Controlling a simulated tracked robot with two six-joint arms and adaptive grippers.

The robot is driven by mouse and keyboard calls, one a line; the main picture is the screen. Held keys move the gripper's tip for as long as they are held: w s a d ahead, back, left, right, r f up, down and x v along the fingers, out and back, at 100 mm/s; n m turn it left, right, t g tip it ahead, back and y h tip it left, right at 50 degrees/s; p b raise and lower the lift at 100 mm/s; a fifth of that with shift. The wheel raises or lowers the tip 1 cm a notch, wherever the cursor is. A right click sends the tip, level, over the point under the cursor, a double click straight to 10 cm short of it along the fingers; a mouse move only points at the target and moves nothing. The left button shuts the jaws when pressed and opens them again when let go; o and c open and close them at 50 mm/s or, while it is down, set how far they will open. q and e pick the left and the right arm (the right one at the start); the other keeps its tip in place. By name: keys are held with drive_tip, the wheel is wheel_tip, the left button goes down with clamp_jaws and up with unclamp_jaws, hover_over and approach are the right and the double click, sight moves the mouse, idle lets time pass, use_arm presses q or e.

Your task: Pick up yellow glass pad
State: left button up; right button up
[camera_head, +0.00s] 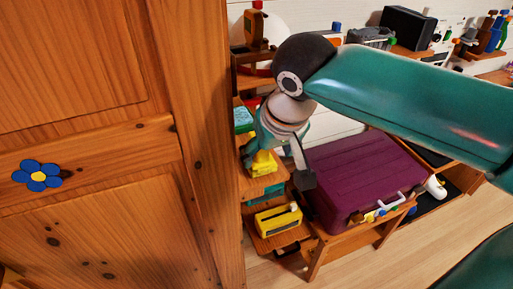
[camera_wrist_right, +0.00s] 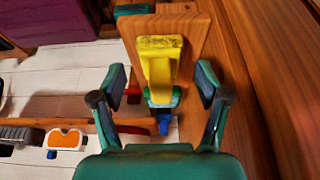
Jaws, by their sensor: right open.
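A yellow object that looks like the glass pad (camera_head: 262,163) sits on a small wooden shelf (camera_head: 285,172) beside the wooden door. In the right wrist view the yellow pad (camera_wrist_right: 158,62) shows a worn-looking top face and a narrower part extending toward my gripper. My right gripper (camera_head: 281,172) is beside it in the head view, partly hidden by its own wrist. In the wrist view, my right gripper (camera_wrist_right: 160,88) is open, with one finger on either side of the pad's near end. No finger visibly touches it. My left gripper is not in view.
A yellow box (camera_head: 278,219) lies on the lower shelf. A teal box (camera_head: 243,118) stands farther back. A purple suitcase (camera_head: 364,177) stands to the right. The tall wooden door (camera_head: 90,150) closes off the left side. Bare floor (camera_head: 370,265) shows in front.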

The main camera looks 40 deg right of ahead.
drive_tip(key=w, duration=0.2)
drive_tip(key=w+d+p, duration=0.1)
drive_tip(key=w, duration=0.1)
drive_tip(key=shift+x, duration=2.5)
drive_tip(key=c, duration=0.9)
